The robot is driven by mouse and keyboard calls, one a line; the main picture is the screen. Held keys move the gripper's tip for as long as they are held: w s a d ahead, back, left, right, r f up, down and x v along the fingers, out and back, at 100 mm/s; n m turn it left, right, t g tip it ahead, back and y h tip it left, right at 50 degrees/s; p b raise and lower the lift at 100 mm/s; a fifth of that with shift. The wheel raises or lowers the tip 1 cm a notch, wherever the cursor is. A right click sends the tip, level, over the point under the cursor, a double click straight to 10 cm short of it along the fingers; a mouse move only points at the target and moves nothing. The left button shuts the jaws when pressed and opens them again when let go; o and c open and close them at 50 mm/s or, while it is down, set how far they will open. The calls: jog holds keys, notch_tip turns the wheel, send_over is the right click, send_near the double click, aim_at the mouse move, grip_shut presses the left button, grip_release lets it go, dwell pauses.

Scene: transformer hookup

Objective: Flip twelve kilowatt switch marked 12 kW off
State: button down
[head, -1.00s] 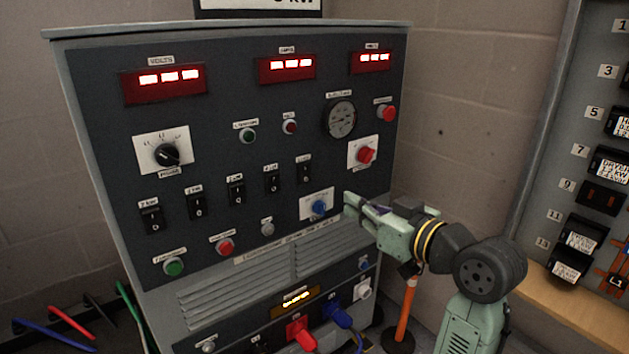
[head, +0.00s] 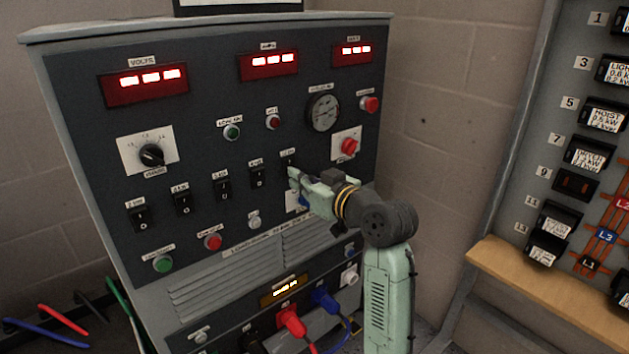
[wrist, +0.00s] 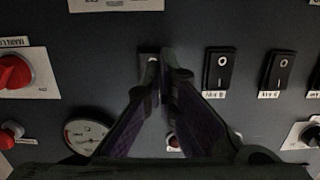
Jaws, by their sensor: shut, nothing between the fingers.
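My gripper (head: 292,176) is shut and empty, its tips at the rightmost black rocker switch (head: 288,162) on the dark panel. The fingers hide most of that switch in the head view. In the wrist view the fingertips (wrist: 161,62) cover most of the same switch (wrist: 148,54); only its upper end shows. I cannot tell whether the tips touch it or which way it is tipped. Its label is too small to read in the head view. Several similar rockers run to the left in the head view, including one beside it (head: 257,177), which also shows in the wrist view (wrist: 219,69).
A red rotary knob (head: 348,146) and a round gauge (head: 322,113) sit above and right of my gripper. A blue knob (head: 303,200) is partly hidden below it. Plugged red (head: 292,320) and blue (head: 325,298) leads are lower down. A wooden ledge (head: 530,300) stands right.

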jog(key=shift+w+a+f, duration=0.1)
jog(key=shift+w+a, duration=0.3)
jog(key=shift+w, duration=0.2)
jog(key=b, duration=0.1)
jog(key=f+b, duration=0.1)
jog(key=b, duration=0.1)
jog(key=shift+w+a+f+t+y, duration=0.1)
jog(key=shift+w+a+t+y, duration=0.2)
jog(key=shift+t, duration=0.1)
jog(key=shift+r+t+y+b, duration=0.3)
jog(key=shift+t+b, duration=0.2)
jog(key=shift+b, duration=0.6)
